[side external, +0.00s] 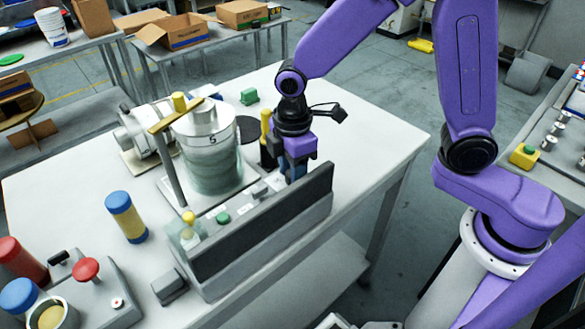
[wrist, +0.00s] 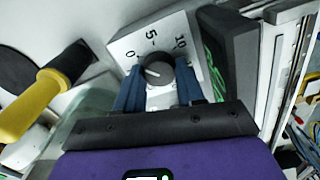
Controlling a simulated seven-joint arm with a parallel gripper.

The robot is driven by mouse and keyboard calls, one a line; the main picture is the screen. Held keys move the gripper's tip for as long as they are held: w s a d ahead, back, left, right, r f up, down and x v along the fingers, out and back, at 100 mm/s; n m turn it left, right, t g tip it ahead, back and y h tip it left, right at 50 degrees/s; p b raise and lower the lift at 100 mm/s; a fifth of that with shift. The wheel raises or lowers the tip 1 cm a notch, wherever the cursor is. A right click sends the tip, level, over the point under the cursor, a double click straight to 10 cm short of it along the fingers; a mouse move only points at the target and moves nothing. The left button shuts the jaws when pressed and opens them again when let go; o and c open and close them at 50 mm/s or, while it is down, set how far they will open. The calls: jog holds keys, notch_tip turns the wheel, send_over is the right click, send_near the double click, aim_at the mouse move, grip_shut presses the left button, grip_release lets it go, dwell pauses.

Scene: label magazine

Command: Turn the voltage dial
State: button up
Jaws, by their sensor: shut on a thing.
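The voltage dial (wrist: 158,70) is a dark round knob on a white plate (wrist: 178,32) marked 0, 5 and 10 in the wrist view. The pale line on its face points to the left, toward the 0 side. My gripper (wrist: 158,88) has its blue fingers on either side of the knob, shut on it. In the side view my gripper (side external: 297,165) points down behind the long dark panel (side external: 265,225). The dial is hidden there by the panel and my gripper.
A clear cylinder (side external: 212,160) marked 5 stands left of my gripper. The table's right side is clear.

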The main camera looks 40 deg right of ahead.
jog(key=m, duration=1)
jog(key=shift+w+r, duration=0.1)
dwell(0.6)
jog(key=o, duration=1)
jog(key=shift+d, duration=0.1)
notch_tip(320, 180, up, 17)
jog(key=shift+r, duration=0.2)
